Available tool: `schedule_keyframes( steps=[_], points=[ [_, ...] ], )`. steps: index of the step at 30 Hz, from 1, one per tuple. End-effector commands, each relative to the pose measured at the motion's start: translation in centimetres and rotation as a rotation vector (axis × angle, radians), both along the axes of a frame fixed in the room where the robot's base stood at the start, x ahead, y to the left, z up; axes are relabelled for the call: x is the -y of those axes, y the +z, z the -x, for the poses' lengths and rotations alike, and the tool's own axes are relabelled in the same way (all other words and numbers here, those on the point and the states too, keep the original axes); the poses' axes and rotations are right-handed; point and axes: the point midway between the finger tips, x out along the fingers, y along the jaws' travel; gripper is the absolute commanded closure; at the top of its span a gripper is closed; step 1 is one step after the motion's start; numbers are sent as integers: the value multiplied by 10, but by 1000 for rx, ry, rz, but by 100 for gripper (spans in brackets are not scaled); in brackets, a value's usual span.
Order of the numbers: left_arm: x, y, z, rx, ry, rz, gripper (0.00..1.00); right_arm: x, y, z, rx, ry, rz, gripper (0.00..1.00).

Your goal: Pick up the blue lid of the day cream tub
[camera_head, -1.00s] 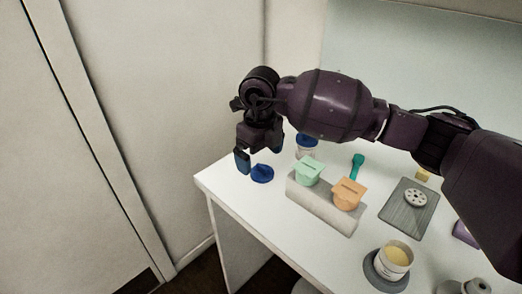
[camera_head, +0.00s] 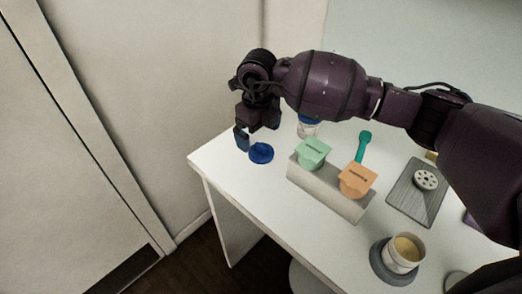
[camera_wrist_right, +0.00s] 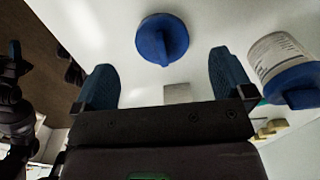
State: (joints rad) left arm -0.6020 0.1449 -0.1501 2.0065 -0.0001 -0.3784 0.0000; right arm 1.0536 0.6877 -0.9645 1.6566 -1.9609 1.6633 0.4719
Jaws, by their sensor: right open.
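A round blue lid (camera_head: 261,153) with a raised grip ridge lies on the white table near its left corner. It also shows in the right wrist view (camera_wrist_right: 162,38), beyond the fingertips and between their lines. My right gripper (camera_head: 256,136) is open and empty, just above and beside the lid, apart from it. In the right wrist view its two blue fingers (camera_wrist_right: 165,75) stand wide apart. A white cup of yellowish cream (camera_head: 405,252) stands without a lid on a grey round coaster (camera_head: 380,267).
A white labelled jar with a blue cap (camera_head: 308,128) stands behind my right arm and right of the open fingers in the wrist view (camera_wrist_right: 279,55). A grey block (camera_head: 325,190) holds green (camera_head: 313,152) and orange (camera_head: 357,181) containers. A teal scoop (camera_head: 362,147) lies behind.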

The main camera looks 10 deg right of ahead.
Motion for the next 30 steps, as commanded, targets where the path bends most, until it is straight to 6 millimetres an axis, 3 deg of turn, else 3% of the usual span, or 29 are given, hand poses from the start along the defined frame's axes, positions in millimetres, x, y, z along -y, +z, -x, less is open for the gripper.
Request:
schedule_keyframes(
  steps=[12,20,27,30],
  points=[
    [2,3,-10,19,-7,1,51,2,-47,1,-1,-1,0,1],
    [1,2,-8,16,-5,1,51,2,-49,1,1,0,0,2],
    [1,2,-6,12,-3,1,51,2,-48,1,1,0,0,39],
    [1,2,-6,11,-3,1,51,2,-48,1,1,0,0,50]
  ],
)
